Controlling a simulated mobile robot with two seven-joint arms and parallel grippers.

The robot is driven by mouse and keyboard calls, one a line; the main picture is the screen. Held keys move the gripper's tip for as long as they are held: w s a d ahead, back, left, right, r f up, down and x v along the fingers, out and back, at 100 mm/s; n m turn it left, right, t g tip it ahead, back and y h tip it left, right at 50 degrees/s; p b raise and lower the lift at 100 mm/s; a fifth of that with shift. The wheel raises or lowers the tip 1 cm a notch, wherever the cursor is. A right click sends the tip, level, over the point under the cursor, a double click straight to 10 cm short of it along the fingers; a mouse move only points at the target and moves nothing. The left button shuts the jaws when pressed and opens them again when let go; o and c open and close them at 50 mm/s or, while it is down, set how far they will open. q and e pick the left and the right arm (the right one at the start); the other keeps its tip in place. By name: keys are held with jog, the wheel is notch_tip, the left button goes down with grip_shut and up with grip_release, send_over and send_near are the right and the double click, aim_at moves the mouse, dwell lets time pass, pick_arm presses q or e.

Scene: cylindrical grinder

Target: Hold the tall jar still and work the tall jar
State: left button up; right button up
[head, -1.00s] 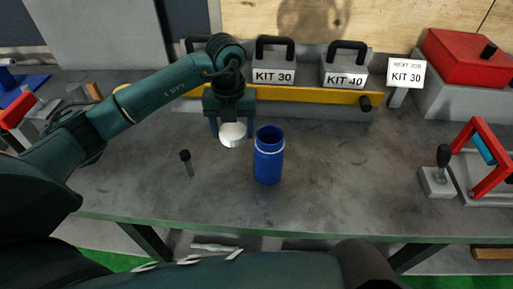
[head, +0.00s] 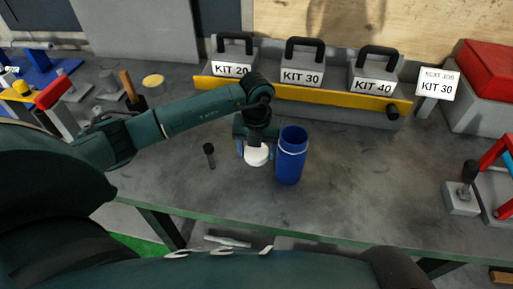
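The tall jar (head: 290,163) is a blue cylinder with a pale ring below its open top, standing upright on the grey bench. My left gripper (head: 256,154) is just left of the jar and points down. Its fingers are on either side of a round white lid-like piece (head: 257,156), and it looks shut on this piece. The white piece is beside the jar, not on its mouth; I cannot tell whether they touch. My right gripper is out of view.
A small black-topped peg (head: 210,155) stands left of the gripper. Kit boxes stand behind a yellow rail (head: 300,93) at the back. A joystick-like lever (head: 467,183) and red frame (head: 500,150) are at right.

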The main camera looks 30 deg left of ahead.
pick_arm(q)
jog(key=o, duration=0.4)
jog(key=shift+o, duration=0.2)
